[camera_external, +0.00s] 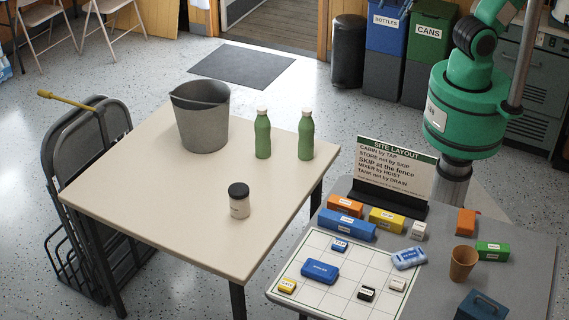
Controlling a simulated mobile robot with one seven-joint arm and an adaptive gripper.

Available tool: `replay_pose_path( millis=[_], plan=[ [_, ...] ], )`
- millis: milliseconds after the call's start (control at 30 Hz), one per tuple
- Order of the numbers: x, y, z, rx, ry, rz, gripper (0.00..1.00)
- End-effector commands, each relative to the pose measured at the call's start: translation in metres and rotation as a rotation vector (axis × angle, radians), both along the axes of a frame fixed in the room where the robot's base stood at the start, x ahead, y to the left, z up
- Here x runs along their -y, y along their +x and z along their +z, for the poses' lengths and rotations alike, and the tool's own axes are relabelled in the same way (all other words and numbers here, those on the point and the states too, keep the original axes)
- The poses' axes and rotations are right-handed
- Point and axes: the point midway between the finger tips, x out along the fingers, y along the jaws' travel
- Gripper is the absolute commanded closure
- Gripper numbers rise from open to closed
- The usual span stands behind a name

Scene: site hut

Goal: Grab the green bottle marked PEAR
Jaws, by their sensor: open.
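Two green bottles with white caps stand upright on the cream table: a left green bottle (263,137) and a right green bottle (306,137). They are a short gap apart, near the table's far right edge. No lettering is readable on either one, so I cannot tell which is marked PEAR. My green arm shows at the upper right and runs out of the top of the picture. My gripper is not in view.
On the cream table (165,185) stand a grey bucket (203,125) left of the bottles and a black-lidded jar (240,202) nearer the front. A grey side table (525,265) holds a site-layout sign (395,169), a grid board (335,250), blocks and a brown cup (463,264).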

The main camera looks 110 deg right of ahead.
Motion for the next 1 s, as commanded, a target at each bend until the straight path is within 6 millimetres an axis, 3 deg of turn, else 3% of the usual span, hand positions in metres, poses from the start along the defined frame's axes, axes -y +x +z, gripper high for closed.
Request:
replay_pose_path(
  millis=[233,567,767,1000],
  plan=[
    [0.005,0.061,-0.021,-0.077,-0.015,0.028,0.34],
    [0.014,0.142,-0.072,-0.174,-0.031,0.068,0.34],
    [0.02,0.186,-0.116,-0.234,-0.037,0.094,0.34],
    [0.029,0.233,-0.181,-0.305,-0.041,0.126,0.34]
  ],
)
